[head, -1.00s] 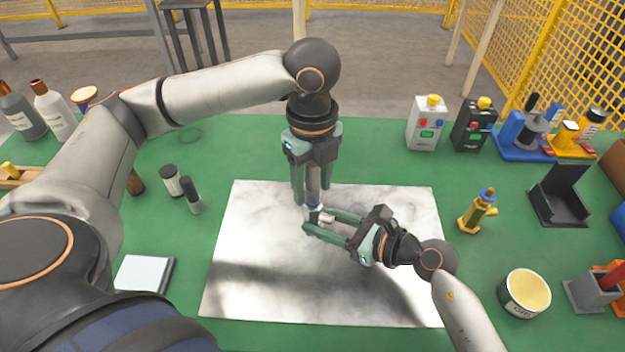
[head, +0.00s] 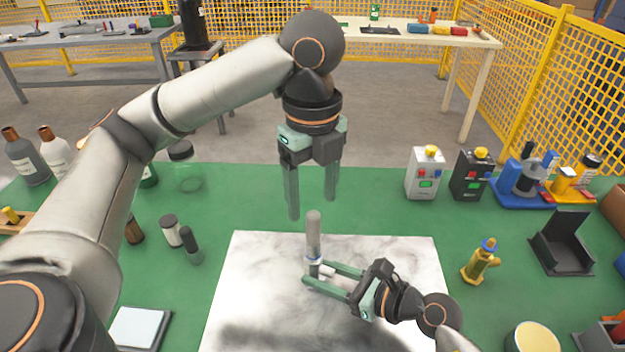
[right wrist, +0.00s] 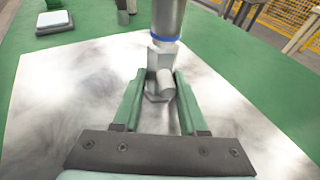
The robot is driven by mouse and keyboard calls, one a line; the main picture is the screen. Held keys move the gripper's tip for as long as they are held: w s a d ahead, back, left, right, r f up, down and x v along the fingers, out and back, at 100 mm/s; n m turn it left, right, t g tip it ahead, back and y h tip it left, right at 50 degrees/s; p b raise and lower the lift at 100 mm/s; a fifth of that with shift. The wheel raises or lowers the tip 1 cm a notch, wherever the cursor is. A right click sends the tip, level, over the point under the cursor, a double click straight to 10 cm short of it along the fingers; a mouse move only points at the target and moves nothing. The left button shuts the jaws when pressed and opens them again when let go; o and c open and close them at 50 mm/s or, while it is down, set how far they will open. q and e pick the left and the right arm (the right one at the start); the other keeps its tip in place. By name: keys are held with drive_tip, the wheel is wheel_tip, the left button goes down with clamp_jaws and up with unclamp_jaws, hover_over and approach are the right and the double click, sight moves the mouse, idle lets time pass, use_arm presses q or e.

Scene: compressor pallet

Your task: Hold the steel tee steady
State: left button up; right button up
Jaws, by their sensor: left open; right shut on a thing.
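The steel tee (right wrist: 158,64) is a small silver fitting between the fingers of my right gripper (right wrist: 155,88), its round side branch pointing toward the wrist camera. In the head view my right gripper (head: 318,273) is shut on it, low over the white sheet. A grey cylinder (head: 313,235) with a blue ring at its base stands upright on top of the tee. The cylinder's lower part also shows in the right wrist view (right wrist: 168,18). My left gripper (head: 312,208) is open and empty, pointing down just above the cylinder, apart from it.
The marbled white sheet (head: 260,290) lies on the green table (head: 390,215). A brass fitting with a blue cap (head: 480,262) and a black holder (head: 562,245) stand at right. Two switch boxes (head: 425,175) stand behind. Small bottles (head: 170,230) are at left.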

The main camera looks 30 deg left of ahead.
use_arm(q)
drive_tip(key=shift+r, duration=1.2)
use_arm(e)
drive_tip(key=shift+f, duration=0.1)
drive_tip(key=o, duration=1.1)
drive_tip(key=shift+c, duration=0.2)
